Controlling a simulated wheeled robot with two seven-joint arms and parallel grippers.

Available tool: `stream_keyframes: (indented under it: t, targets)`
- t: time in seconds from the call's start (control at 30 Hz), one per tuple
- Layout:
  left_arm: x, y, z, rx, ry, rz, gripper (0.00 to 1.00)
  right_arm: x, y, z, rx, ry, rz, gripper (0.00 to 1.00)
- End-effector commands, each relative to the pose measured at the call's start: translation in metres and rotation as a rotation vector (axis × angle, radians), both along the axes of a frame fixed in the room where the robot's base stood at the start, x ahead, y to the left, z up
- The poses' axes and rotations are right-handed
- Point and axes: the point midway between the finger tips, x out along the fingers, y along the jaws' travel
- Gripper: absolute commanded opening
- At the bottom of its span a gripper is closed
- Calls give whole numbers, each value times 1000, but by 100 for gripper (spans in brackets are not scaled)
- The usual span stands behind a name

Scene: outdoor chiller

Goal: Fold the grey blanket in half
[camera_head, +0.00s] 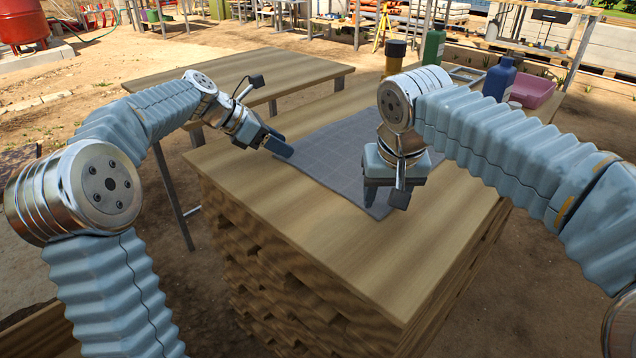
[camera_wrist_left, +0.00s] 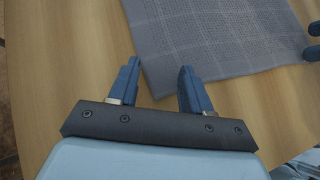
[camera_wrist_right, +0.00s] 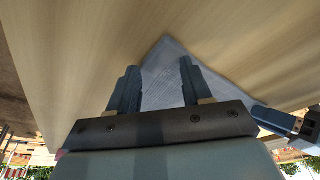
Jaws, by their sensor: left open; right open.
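The grey blanket (camera_head: 335,150) lies flat on the wooden table top, with a faint grid pattern. My left gripper (camera_head: 282,148) is at the blanket's left corner.
The wooden table top (camera_head: 350,245) is bare in front of the blanket. A green bottle (camera_head: 433,48), a blue bottle (camera_head: 499,78), a dark-capped amber jar (camera_head: 395,57) and a pink tub (camera_head: 533,88) stand at the back. Another wooden table (camera_head: 240,70) stands behind on the left.

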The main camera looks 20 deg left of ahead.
Motion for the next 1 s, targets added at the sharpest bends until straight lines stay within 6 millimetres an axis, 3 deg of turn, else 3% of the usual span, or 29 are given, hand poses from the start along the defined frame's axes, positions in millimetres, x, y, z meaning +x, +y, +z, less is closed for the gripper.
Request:
stream_keyframes:
  t: [0.3,0.9,1.0]
  targets:
    - [0,0,-4,1,4,-1,47,0,0,-4,-2,0,1,48]
    - [0,1,-5,2,5,3,1,0,-1,-5,-4,1,-1,2]
    - [0,1,-5,2,5,2,0,0,-1,-5,-4,2,-1,0]
